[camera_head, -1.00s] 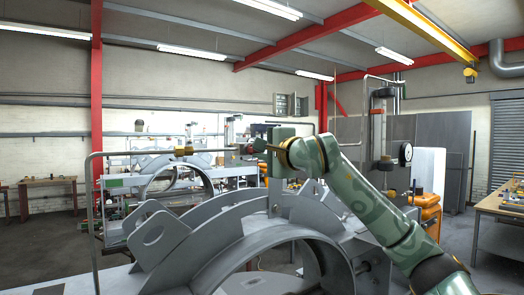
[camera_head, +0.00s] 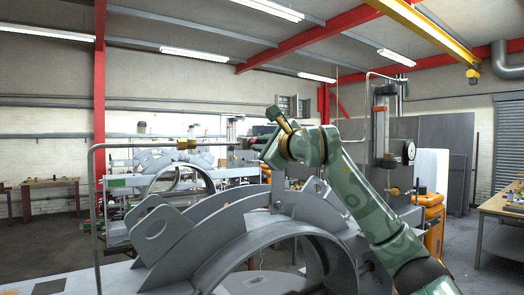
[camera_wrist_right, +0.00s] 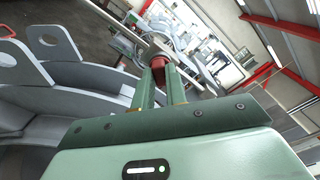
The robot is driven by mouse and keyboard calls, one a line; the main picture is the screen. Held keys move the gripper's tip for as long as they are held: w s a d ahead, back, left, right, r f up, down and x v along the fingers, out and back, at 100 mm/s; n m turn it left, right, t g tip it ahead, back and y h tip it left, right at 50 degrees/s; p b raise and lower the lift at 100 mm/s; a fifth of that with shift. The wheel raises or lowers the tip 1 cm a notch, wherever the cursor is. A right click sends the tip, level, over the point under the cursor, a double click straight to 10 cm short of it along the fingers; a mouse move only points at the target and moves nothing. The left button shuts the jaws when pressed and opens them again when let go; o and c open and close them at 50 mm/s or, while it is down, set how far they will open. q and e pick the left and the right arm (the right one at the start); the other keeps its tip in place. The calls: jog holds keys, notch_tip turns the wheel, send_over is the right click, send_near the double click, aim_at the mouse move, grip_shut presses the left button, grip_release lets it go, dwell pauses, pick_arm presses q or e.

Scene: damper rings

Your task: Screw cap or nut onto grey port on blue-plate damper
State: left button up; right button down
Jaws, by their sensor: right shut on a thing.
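My right gripper (camera_head: 256,143) is held up at the centre of the head view, fingers pointing left. In the right wrist view its two green fingers (camera_wrist_right: 161,88) are shut on a small dark red cap (camera_wrist_right: 158,67). In the head view the cap is small and mostly covered by the fingers. A large grey ring-shaped damper (camera_head: 225,230) stands below. I cannot make out a blue plate or the grey port. My left gripper is not in view.
Upright grey lugs (camera_head: 160,230) rise from the damper in front. A workbench (camera_head: 497,205) is at the far right. The air above the damper is open.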

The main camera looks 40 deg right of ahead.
jog(key=m+b, duration=0.1)
jog(key=m, duration=0.5)
jog(key=m+b, duration=0.1)
jog(key=m, duration=0.6)
jog(key=m+b, duration=0.2)
jog(key=m, duration=0.4)
jog(key=shift+w+f+m, duration=0.15)
jog(key=shift+f+m, duration=0.15)
jog(key=shift+m, duration=0.1)
jog(key=c, duration=1.3)
grip_release()
jog(key=shift+r, duration=0.1)
jog(key=shift+c, duration=0.2)
jog(key=shift+a, duration=0.1)
jog(key=shift+r, duration=0.1)
jog(key=shift+s+a+b, duration=0.15)
jog(key=shift+s+b, duration=0.5)
jog(key=shift+s, duration=1.95)
